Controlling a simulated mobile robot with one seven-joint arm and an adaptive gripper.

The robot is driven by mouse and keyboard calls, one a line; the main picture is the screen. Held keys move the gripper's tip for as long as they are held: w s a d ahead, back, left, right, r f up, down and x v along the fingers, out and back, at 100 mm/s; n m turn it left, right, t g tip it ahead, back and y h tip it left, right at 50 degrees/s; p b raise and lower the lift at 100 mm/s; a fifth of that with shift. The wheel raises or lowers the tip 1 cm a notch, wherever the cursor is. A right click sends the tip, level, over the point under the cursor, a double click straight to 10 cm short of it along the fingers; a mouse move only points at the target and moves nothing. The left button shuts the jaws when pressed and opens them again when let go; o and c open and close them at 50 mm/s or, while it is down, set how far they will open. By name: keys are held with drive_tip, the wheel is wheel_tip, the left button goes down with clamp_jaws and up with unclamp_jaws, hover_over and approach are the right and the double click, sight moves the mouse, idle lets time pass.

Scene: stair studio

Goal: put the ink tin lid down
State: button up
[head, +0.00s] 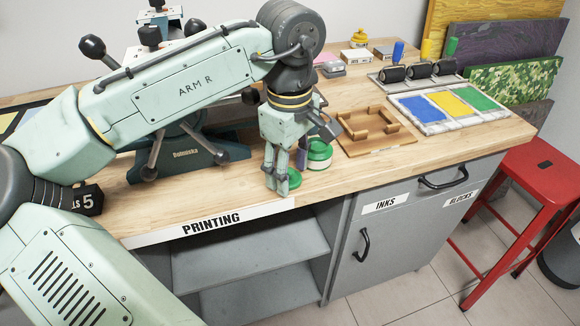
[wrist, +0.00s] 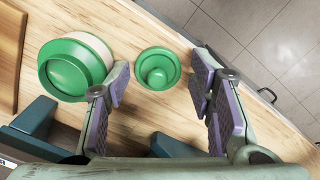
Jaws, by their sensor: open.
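The green ink tin lid (wrist: 157,69), round with a knob in its middle, lies on the wooden worktop near its front edge. In the head view the lid (head: 294,179) is partly hidden by my gripper (head: 277,188). In the wrist view my gripper (wrist: 160,104) is open, with its purple-padded fingers apart. The lid lies beyond the fingertips, between them in the picture, and does not look gripped. The ink tin (wrist: 75,67), pale with a green top, stands left of the lid there. In the head view the tin (head: 319,154) stands just behind and right of the lid.
A wooden fixture (head: 372,131) sits right of the tin. An ink tray (head: 447,106) with blue, yellow and green panels lies further right, rollers (head: 418,70) behind it. A teal press (head: 193,152) stands left of my gripper. The worktop's front edge (head: 335,190) is close.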

sight(290, 172)
wheel_tip(290, 172, up, 12)
drive_tip(key=p, duration=0.9)
drive_tip(key=shift+f, duration=0.15)
